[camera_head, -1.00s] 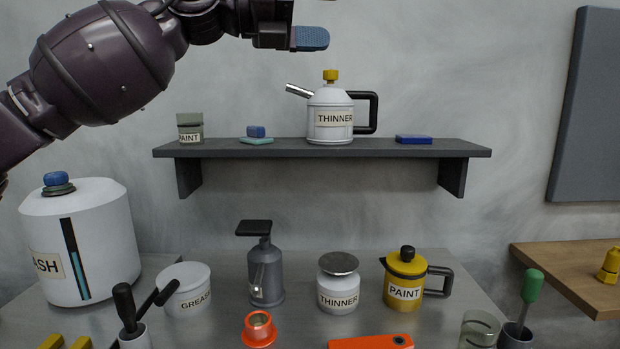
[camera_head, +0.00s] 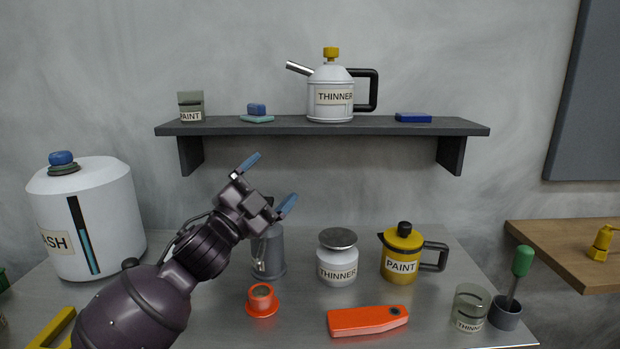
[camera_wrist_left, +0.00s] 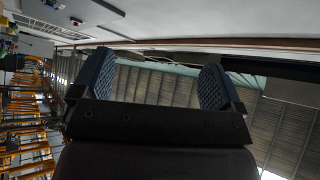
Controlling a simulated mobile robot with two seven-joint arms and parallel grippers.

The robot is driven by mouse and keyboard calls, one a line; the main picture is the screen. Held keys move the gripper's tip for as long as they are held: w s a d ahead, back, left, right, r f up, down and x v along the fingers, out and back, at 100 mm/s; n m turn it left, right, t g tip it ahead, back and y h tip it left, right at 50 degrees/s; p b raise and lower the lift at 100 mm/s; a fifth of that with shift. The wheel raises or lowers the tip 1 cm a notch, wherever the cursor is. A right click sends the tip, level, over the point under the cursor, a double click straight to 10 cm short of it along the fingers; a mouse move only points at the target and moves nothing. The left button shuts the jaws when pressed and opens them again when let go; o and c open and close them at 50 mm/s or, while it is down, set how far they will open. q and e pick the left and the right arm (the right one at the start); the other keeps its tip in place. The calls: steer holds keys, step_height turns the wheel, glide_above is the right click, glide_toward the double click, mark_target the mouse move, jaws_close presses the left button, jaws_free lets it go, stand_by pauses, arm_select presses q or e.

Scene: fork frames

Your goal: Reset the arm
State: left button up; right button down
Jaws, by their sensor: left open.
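My left gripper (camera_head: 268,184) is open, with its two blue-padded fingers spread and nothing between them. It points up and to the right in the head view, in front of the grey pump bottle (camera_head: 270,255), and hides part of it. My left arm comes in from the lower left over the table. In the left wrist view both blue fingers (camera_wrist_left: 158,82) stand apart, with the ceiling and distant room beyond them. My right gripper is not in view.
A metal table (camera_head: 390,315) holds a white wash tank (camera_head: 115,215), thinner jar (camera_head: 338,265), yellow paint pot (camera_head: 400,262), orange cup (camera_head: 262,300), orange tool (camera_head: 368,320) and glass (camera_head: 470,305). A wall shelf (camera_head: 330,127) above carries a thinner can (camera_head: 320,95).

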arm_select(q)
steer(key=s+a+f+n+g+y, duration=0.1)
steer(key=s+a+f+n+y, duration=0.25)
steer(key=f, duration=0.55)
steer(key=s+a+f+n+y, duration=0.3)
steer(key=s+a+f+n, duration=0.15)
steer(key=f, duration=0.35)
steer(key=s+a+f+n+g+y, duration=0.1)
steer(key=s+a+f+n+y, duration=0.25)
steer(key=f, duration=0.55)
steer(key=s+a+f+n+g+y+p, duration=0.1)
steer(key=s+a+f+n+g+y, duration=0.1)
steer(key=s+f, duration=0.7)
steer(key=s+a+f+n+g+y, duration=0.1)
steer(key=s+a+f+n+g, duration=0.2)
steer(key=s, duration=1.4)
steer(key=a+f+n, duration=0.1)
steer(key=a+f, duration=0.2)
steer(key=f, duration=0.4)
steer(key=shift+a+f+y+p, duration=0.15)
steer(key=shift+a+y+p, duration=0.05)
steer(key=shift+y+p, duration=0.2)
